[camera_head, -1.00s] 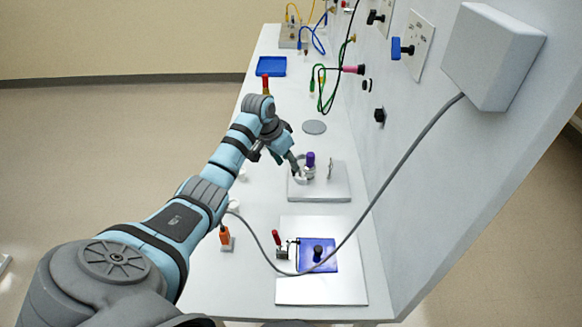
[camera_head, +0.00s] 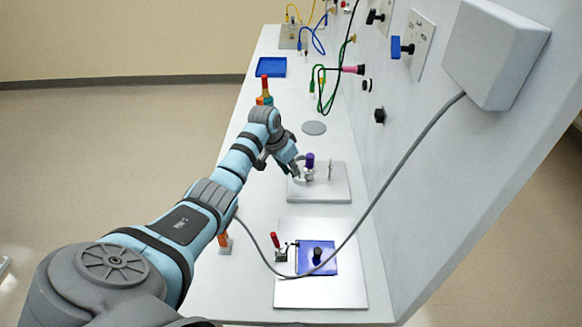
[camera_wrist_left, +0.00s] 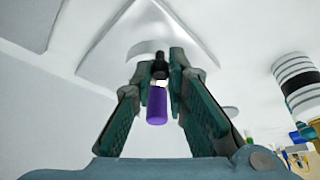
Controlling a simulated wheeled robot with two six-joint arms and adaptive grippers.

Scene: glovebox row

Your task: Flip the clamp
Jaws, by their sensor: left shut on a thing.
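A purple-capped handle (camera_head: 310,160) stands upright at a grey ring-shaped fitting on a pale plate (camera_head: 335,190); I take it for the clamp. My left gripper (camera_head: 299,173) reaches it from the left, low over the plate. In the left wrist view the purple handle (camera_wrist_left: 157,106) and a dark piece beyond it lie between my nearly closed fingers (camera_wrist_left: 161,62). The fingers are shut on the handle, though the exact contact is hard to see. A second, red-handled clamp (camera_head: 275,241) stands beside a blue block on another plate. My right gripper is not in view.
A grey cable (camera_head: 375,210) hangs from the wall box (camera_head: 492,52) across the front plate. A blue tray (camera_head: 271,67), a red-topped bottle (camera_head: 265,88) and a grey disc (camera_head: 314,128) are farther back. The wall bounds the right side.

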